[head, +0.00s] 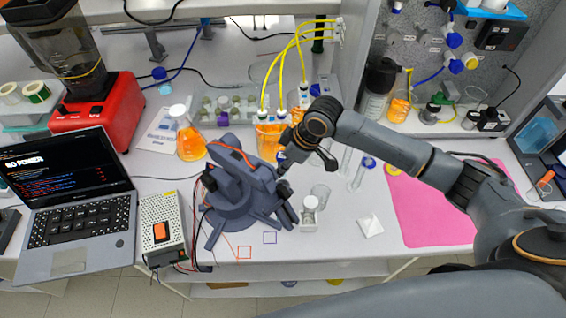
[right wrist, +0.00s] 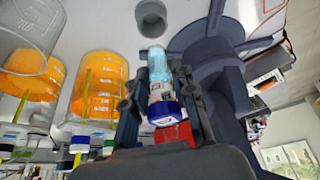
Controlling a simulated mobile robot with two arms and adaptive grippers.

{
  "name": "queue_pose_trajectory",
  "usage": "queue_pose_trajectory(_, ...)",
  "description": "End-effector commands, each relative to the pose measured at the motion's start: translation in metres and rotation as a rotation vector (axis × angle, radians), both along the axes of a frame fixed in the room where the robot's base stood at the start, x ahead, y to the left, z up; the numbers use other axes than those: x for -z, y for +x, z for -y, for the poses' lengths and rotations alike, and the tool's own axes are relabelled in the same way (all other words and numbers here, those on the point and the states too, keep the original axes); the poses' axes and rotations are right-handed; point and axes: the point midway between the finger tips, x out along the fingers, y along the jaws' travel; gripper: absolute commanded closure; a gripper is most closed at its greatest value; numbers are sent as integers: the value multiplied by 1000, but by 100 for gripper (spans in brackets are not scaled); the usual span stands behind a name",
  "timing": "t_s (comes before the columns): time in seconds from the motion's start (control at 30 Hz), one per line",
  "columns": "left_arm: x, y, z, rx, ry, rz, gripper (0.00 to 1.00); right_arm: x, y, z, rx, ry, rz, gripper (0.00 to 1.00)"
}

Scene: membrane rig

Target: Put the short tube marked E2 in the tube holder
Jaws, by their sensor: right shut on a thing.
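My right gripper (head: 284,180) is beside the dark grey rig in the head view. In the right wrist view it is shut on a short tube (right wrist: 159,68) with pale blue contents, a label and a dark blue cap. I cannot read the mark on the label. The capless end points toward a short grey round socket (right wrist: 152,18), which may be the tube holder. The tube and socket look apart. In the head view the arm mostly hides the tube, and I cannot make out the socket. My left gripper is not in view.
The dark grey rig (head: 238,205) stands close to the gripper. Orange-filled beakers (head: 268,137) with yellow lines stand behind it. A pink mat (head: 430,215) lies to the right.

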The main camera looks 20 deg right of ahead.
Motion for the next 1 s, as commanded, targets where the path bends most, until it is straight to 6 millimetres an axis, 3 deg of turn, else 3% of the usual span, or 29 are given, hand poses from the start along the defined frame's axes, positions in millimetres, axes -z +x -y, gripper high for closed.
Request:
queue_pose_trajectory(0.53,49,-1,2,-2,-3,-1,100,46,0,0,0,0,0,96)
queue_pose_trajectory(1.0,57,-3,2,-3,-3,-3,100,79,-1,0,1,0,-2,96)
